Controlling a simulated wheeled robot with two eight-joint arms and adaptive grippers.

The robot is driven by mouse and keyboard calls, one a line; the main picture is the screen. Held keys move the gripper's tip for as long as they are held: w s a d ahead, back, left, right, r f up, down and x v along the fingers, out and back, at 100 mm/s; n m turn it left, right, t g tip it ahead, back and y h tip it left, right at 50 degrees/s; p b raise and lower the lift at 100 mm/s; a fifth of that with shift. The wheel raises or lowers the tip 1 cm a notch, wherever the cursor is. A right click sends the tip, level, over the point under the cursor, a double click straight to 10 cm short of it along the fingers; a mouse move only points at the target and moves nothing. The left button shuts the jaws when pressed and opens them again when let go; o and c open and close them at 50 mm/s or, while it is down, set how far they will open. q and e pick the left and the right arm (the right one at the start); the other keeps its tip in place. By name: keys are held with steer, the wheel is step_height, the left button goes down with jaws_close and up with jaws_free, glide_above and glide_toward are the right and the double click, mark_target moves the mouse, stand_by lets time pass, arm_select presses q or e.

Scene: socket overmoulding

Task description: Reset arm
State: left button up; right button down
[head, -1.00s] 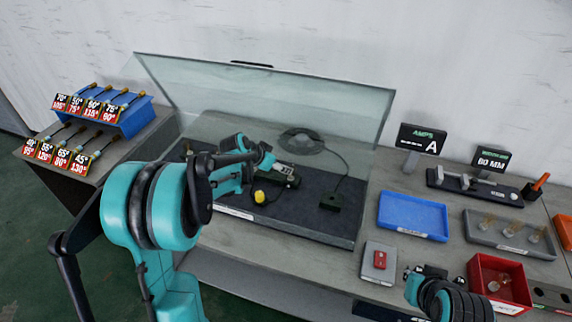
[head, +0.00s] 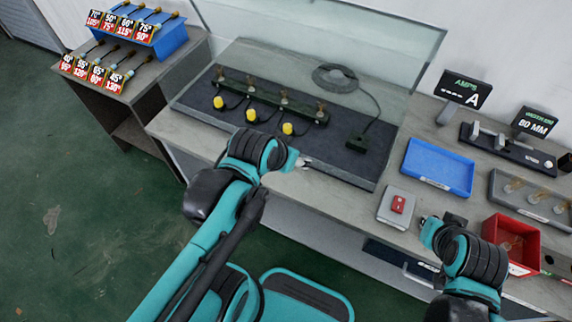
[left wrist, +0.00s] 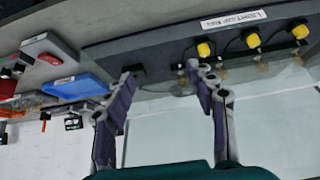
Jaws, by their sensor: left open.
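My left gripper (head: 304,163) is at the front edge of the dark mat (head: 345,181), to the right of the yellow-capped parts. In the left wrist view its two fingers (left wrist: 162,77) stand apart with nothing between them. My right gripper (head: 432,218) is at the lower right, beside the grey box with a red button (head: 398,204); its fingers are too small and hidden to read. A fixture bar (head: 268,99) with several upright sockets lies on the mat, with yellow caps (head: 250,115) on cables in front of it.
A clear screen (head: 330,35) stands tilted behind the mat. A blue tray (head: 438,167), a red bin (head: 510,244), a grey tray (head: 530,199) and an amps display (head: 462,90) are on the right. A blue rack (head: 160,38) with labelled parts is at far left.

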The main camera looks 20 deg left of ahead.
arm_select(q)
steer(key=s, duration=0.1)
steer(key=s+f, duration=0.1)
steer(key=shift+s+n, duration=0.3)
stand_by(1.1)
